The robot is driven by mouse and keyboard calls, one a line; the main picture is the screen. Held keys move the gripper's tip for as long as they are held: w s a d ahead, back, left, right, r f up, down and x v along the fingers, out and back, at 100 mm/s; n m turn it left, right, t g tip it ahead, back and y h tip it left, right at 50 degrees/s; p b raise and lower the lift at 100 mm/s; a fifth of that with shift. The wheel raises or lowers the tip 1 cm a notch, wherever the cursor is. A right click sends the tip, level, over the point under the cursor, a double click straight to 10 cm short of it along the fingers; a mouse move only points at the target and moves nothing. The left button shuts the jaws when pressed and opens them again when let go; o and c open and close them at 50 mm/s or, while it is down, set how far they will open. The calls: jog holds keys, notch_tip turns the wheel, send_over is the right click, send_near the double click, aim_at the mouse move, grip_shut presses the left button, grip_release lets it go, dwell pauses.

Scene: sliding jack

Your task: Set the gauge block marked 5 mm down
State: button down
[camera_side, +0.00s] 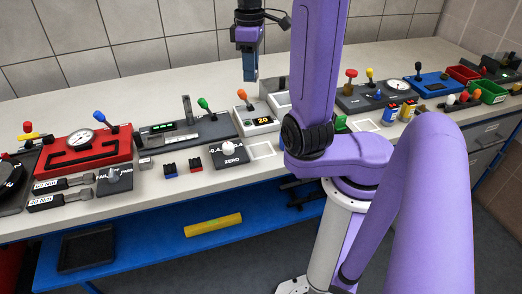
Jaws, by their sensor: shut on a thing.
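The grey gauge (190,132) has an upright post and a green-knobbed lever. The white box (256,119) has an orange-knobbed lever. A white square outline (262,151) on the bench in front of the box looks empty.
A red fixture with a dial (84,148) is at left. My arm hides part of the bench at right. A yellow bar (213,224) lies on the lower shelf.

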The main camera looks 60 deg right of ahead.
jog(key=s+a+f+m, duration=0.2)
jog(key=s+a, duration=0.1)
jog(key=s, duration=0.6)
jog(key=s+a+f+m, duration=0.1)
jog(key=s+a, duration=0.2)
jog(key=s, duration=0.5)
jog(key=w+d+f, duration=0.1)
jog(key=w+f, duration=0.3)
jog(key=w+d+f, duration=0.1)
jog(key=w+f, duration=0.3)
jog(key=f, duration=0.1)
jog(key=w+d+f, duration=0.1)
jog(key=w+f, duration=0.2)
jog(key=f, duration=0.1)
jog(key=shift+w+d+f, duration=0.2)
jog(key=shift+w+f, duration=0.05)
jog(key=shift+w, duration=0.15)
jog(key=shift+w+d+f, duration=0.25)
jog(key=shift+w+f, duration=0.35)
jog(key=shift+f, duration=0.1)
jog(key=shift+w+f, duration=0.1)
jog(key=shift+f, duration=1.55)
jog(key=shift+f, duration=0.1)
